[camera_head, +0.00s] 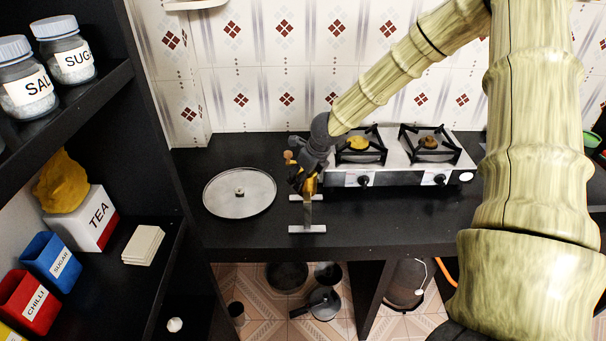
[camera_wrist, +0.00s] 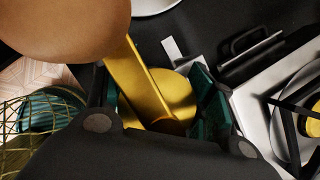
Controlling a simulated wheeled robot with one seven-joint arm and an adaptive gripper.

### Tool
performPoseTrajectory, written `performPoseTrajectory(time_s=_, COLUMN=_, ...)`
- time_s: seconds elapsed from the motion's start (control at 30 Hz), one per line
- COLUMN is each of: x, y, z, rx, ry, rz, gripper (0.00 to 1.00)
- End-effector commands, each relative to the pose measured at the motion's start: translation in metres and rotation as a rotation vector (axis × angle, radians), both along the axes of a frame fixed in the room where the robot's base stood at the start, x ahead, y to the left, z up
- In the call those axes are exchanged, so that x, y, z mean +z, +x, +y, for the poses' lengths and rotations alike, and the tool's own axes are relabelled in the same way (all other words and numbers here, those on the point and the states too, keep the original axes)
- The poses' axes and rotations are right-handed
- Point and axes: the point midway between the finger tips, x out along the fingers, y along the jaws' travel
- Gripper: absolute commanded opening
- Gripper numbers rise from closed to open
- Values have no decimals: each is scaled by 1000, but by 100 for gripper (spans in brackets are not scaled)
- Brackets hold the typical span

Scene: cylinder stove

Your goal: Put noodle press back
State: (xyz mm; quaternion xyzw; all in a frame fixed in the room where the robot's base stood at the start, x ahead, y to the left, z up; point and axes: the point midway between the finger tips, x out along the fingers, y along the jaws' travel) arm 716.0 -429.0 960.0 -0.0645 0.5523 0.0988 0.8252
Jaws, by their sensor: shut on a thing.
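The noodle press appears to be the yellow piece with metal feet (camera_head: 307,229) at my gripper (camera_head: 308,182), over the black counter just left of the stove. In the wrist view its yellow bar (camera_wrist: 146,82) and round yellow part pass between the green-padded fingers of my gripper (camera_wrist: 160,98), which is shut on it. A big brown rounded knob (camera_wrist: 62,28) is close to the camera at the upper left. The fingers hide much of the press's upper part in the head view. I cannot tell whether its feet touch the counter.
A round metal lid (camera_head: 240,205) lies on the counter to the left. A two-burner stove (camera_head: 400,180) stands to the right. A dark shelf (camera_head: 180,265) at left holds jars, boxes and a stack of pale tiles (camera_head: 143,245). Pots (camera_head: 322,303) sit on the floor below.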

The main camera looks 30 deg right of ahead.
Motion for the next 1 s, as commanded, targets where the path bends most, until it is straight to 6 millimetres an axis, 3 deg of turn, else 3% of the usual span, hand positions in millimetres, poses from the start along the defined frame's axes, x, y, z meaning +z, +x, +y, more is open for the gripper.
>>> performPoseTrajectory(time_s=0.2, x=1, y=2, z=1, rx=1, ry=1, rz=-4, gripper=0)
performPoseTrajectory(time_s=0.23, x=-1, y=0, z=0, rx=0, ry=0, rz=0, gripper=60)
performPoseTrajectory(time_s=0.33, x=0, y=0, z=0, rx=0, ry=0, rz=0, gripper=76)
performPoseTrajectory(time_s=0.73, x=2, y=-1, z=0, rx=-1, ry=1, rz=-1, gripper=76)
performPoseTrajectory(time_s=1.0, x=23, y=-8, z=-2, rx=-2, ry=3, rz=-3, gripper=76)
